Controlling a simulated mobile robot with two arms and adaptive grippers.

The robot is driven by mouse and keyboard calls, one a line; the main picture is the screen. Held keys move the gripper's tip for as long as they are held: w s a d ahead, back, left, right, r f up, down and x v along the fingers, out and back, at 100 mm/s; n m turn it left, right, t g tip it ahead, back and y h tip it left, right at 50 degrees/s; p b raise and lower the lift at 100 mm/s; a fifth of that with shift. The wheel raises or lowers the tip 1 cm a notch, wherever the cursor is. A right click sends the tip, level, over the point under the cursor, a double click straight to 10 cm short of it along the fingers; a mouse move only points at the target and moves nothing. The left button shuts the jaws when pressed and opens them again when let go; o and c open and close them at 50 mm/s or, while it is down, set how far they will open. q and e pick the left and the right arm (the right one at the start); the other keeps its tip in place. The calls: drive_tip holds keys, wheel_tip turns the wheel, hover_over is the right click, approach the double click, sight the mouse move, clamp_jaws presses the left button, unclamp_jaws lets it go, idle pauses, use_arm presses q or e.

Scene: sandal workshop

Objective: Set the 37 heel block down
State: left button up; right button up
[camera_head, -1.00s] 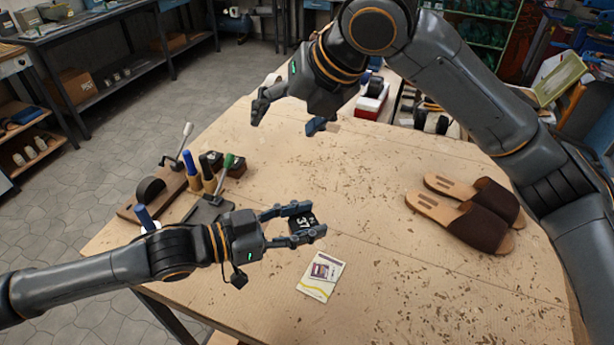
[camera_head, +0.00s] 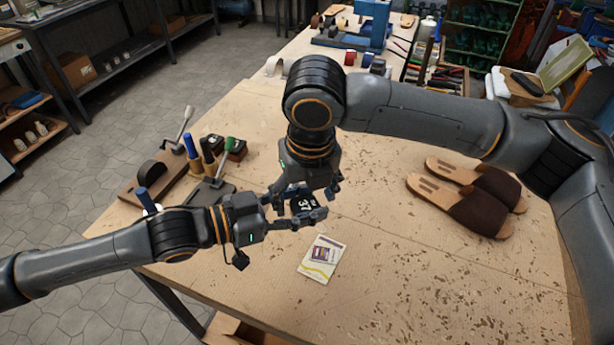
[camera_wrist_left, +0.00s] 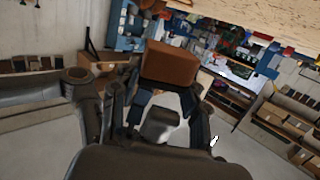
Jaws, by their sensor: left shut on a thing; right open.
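The black 37 heel block (camera_head: 302,206), with a white "37" on its upward face, sits between the fingers of my left gripper (camera_head: 308,207), which is shut on it. It is near the middle of the workbench and looks held above the top. In the left wrist view a brown face of the block (camera_wrist_left: 170,64) shows between the fingertips. My right gripper (camera_head: 312,188) is open and points down over the block, its fingers at either side. The right hand hides part of the block and left fingers. I cannot tell whether it touches them.
On the workbench (camera_head: 400,270), a printed card (camera_head: 322,257) lies just in front of the block. Brown sandals (camera_head: 470,195) lie at the right. A tool stand with coloured handles (camera_head: 205,155) and a lever tool (camera_head: 215,180) stand at the left. The front right is clear.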

drive_tip(key=shift+w+a+f, duration=0.1)
drive_tip(key=shift+w+f, duration=0.1)
drive_tip(key=shift+f, duration=1.05)
drive_tip(key=c, duration=1.2)
use_arm(q)
drive_tip(key=o, duration=1.2)
use_arm(e)
drive_tip(key=shift+c, duration=0.2)
